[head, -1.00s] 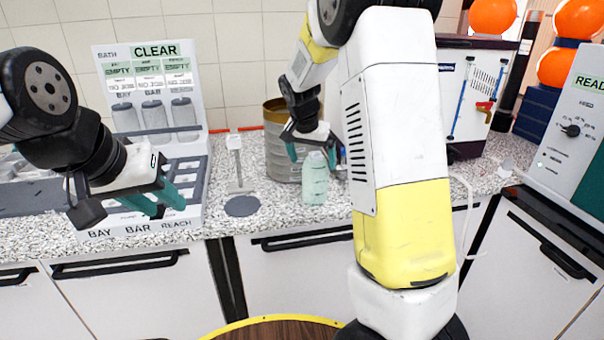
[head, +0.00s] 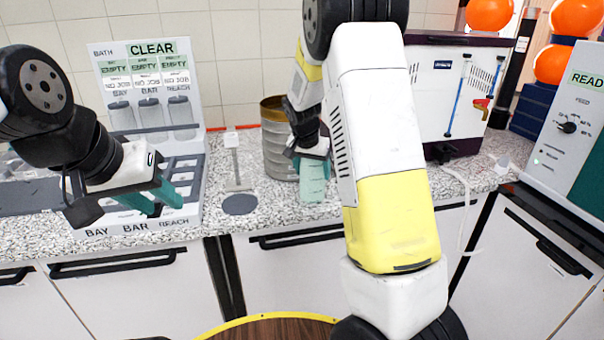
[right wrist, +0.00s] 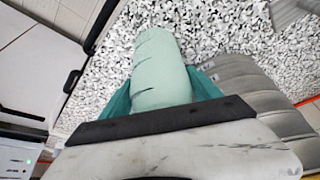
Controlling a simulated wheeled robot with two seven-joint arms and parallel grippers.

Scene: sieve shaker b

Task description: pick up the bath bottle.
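The bath bottle, which I take to be the pale green bottle (head: 313,188), stands upright on the speckled counter in the head view. In the right wrist view the bottle (right wrist: 160,68) lies between the two teal fingers of my right gripper (right wrist: 162,88). In the head view my right gripper (head: 312,158) is at the bottle's top and hides part of it. The fingers are close beside the bottle; I cannot tell whether they press on it. My left gripper (head: 160,198) is open and empty in front of the rack at the left.
A metal sieve can (head: 276,145) stands close behind and left of the bottle; it shows beside the right finger too. A dark round disc (head: 239,204) lies left of the bottle.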

